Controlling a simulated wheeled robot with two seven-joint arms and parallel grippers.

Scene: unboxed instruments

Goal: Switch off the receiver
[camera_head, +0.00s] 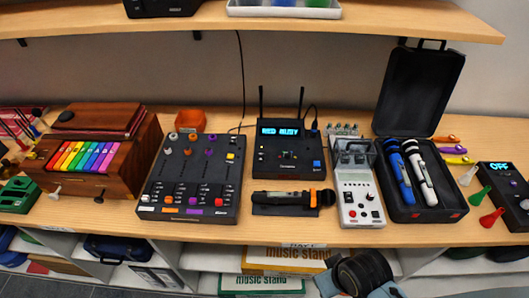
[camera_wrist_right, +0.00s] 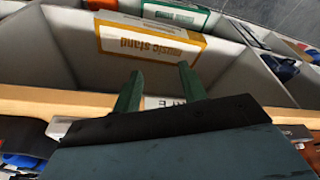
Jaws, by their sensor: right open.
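The receiver (camera_head: 289,160) is a black box with two upright antennas, standing on the table at the middle back. Its blue display is lit and shows text too small to read surely. A small blue button and several other small controls sit on its face. My right gripper (camera_wrist_right: 160,88) shows in the right wrist view with its two green fingers apart and nothing between them. In the head view, my right wrist is at the bottom, in front of the table edge and below the receiver. My left gripper is not in view.
A black-and-orange handheld microphone (camera_head: 290,199) lies in front of the receiver. A black mixer (camera_head: 192,190) stands left, a white device (camera_head: 357,196) right, then an open microphone case (camera_head: 421,210). A black box (camera_head: 505,190) at far right reads OFF. A shelf (camera_head: 400,22) overhangs the back.

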